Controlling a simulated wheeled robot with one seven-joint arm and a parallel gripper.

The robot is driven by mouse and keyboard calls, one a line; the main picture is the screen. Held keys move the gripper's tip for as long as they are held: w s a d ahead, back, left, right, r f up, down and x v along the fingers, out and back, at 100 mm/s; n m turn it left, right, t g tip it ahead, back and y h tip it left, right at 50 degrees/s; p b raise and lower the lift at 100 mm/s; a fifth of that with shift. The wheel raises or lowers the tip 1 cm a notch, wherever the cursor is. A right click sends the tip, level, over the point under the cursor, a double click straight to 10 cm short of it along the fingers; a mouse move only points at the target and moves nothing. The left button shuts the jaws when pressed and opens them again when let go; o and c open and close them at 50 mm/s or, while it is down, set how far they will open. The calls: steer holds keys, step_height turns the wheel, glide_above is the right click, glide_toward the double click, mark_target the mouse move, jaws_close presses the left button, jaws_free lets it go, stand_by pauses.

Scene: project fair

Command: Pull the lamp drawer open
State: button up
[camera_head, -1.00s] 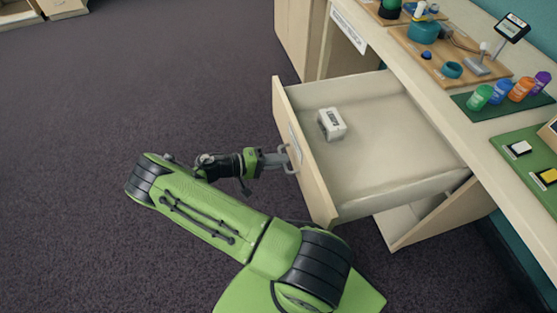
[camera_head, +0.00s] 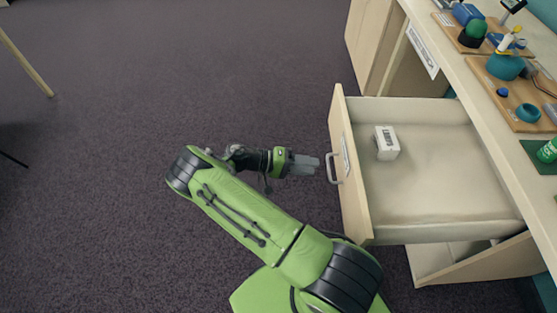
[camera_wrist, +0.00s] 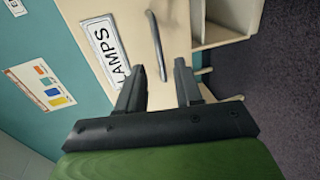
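The lamp drawer (camera_head: 352,190) stands pulled out from the counter in the head view, with a small white labelled box (camera_head: 386,143) inside it. Its front carries a grey bar handle (camera_head: 333,169). In the wrist view the drawer front shows a "LAMPS" label (camera_wrist: 104,52) and the handle (camera_wrist: 156,45) beyond the fingertips.
The counter top (camera_head: 455,55) above holds wooden boards with blue and teal parts, and a green canister (camera_head: 548,150) at the right. Below the drawer another pale panel (camera_head: 480,262) juts out.

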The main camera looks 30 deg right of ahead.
steer(key=v, duration=1)
steer(key=shift+a, duration=0.2)
steer(key=shift+w, duration=0.1)
steer(key=s+d+r+n+t+y, duration=0.1)
steer(key=s+r+t+y, duration=0.15)
steer(key=r+y, duration=0.4)
steer(key=s+r+n+t+y, duration=0.1)
steer(key=s+r+y, duration=0.3)
steer(key=r, duration=0.6)
steer(key=s+a+r+n+t+y, duration=0.2)
steer(key=s+a+r+t, duration=0.1)
steer(key=s+r+t, duration=0.3)
steer(key=s+a+r+n+t+y, duration=0.1)
steer(key=s+a+r+t, duration=0.25)
steer(key=s, duration=0.45)
step_height(320, 180, up, 12)
steer(key=p, duration=1.2)
steer(key=shift+p, duration=0.35)
